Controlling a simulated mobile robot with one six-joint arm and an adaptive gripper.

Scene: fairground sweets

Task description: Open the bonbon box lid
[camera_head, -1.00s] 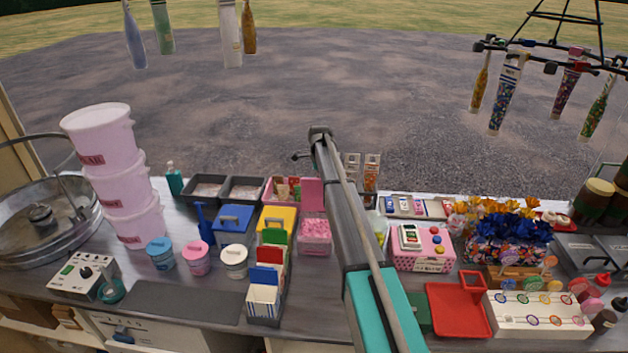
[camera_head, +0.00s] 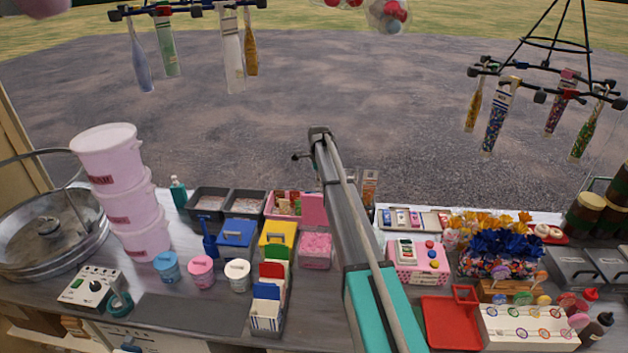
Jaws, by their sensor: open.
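No box is clearly marked as the bonbon box. Two boxes with handled lids stand left of my arm: a blue box (camera_head: 237,238) and a yellow box (camera_head: 276,237). Both lids look shut. Beside them a clear box of pink sweets (camera_head: 315,251) stands below an upright pink panel (camera_head: 313,209); I cannot tell whether that panel is its lid. My arm reaches up through the middle of the view, over the counter. My gripper is not visible, and the arm hides part of the counter behind it.
Stacked pink tubs (camera_head: 131,190) stand at the left by a large metal pan (camera_head: 45,232). A card rack (camera_head: 268,318) stands in front of the yellow box. A red tray (camera_head: 452,322) and flower display (camera_head: 500,250) are right of my arm. Bottles hang above both sides.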

